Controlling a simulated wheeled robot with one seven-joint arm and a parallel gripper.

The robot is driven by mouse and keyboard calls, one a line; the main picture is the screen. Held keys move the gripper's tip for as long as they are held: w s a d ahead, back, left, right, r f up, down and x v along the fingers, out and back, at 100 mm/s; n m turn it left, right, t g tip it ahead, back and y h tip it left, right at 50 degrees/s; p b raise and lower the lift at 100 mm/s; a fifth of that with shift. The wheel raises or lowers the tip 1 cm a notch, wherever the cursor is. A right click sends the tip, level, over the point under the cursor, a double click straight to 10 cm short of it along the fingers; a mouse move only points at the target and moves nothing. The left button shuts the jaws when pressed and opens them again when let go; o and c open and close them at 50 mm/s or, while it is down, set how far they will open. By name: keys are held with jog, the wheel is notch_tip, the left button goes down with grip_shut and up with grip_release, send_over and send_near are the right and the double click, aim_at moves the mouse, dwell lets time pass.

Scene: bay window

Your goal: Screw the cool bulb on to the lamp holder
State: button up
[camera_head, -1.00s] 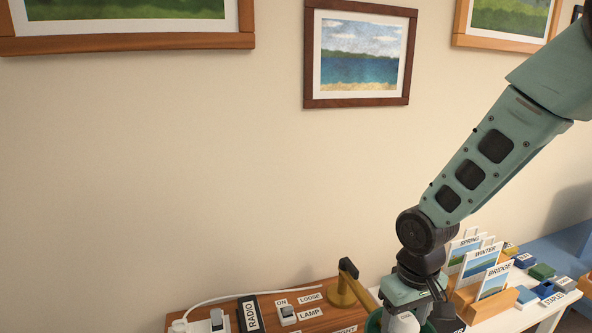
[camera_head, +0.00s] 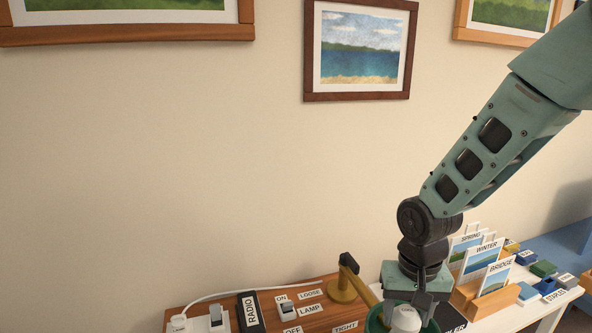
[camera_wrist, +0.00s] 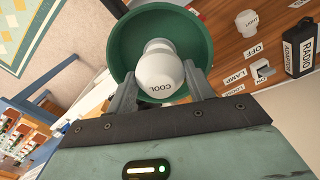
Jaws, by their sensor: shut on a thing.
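The cool bulb (camera_wrist: 166,75) is white with COOL printed on it. In the wrist view it sits between the two fingers of my gripper (camera_wrist: 160,88), which is shut on it. The open green lamp shade (camera_wrist: 125,48) is around and behind the bulb. The bulb's base and the lamp holder are hidden, so I cannot tell whether they touch. In the head view, my gripper (camera_head: 407,309) points down with the white bulb (camera_head: 406,319) at the bottom edge, and the shade's green rim (camera_head: 374,322) shows beside it. A brass lamp arm (camera_head: 342,289) with a black joint stands left of it.
A LAMP switch (camera_head: 286,306), a black RADIO adapter (camera_head: 250,313) and a white plug (camera_head: 179,322) are on the wooden surface at left. A wooden card rack (camera_head: 490,303) stands close right of my gripper. Small blocks (camera_head: 543,269) lie farther right.

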jog(key=shift+m, duration=0.6)
jog(key=o, duration=0.7)
notch_tip(320, 180, up, 17)
jog(key=shift+r+b, duration=0.2)
jog(key=shift+b, duration=0.95)
jog(key=shift+c, duration=0.3)
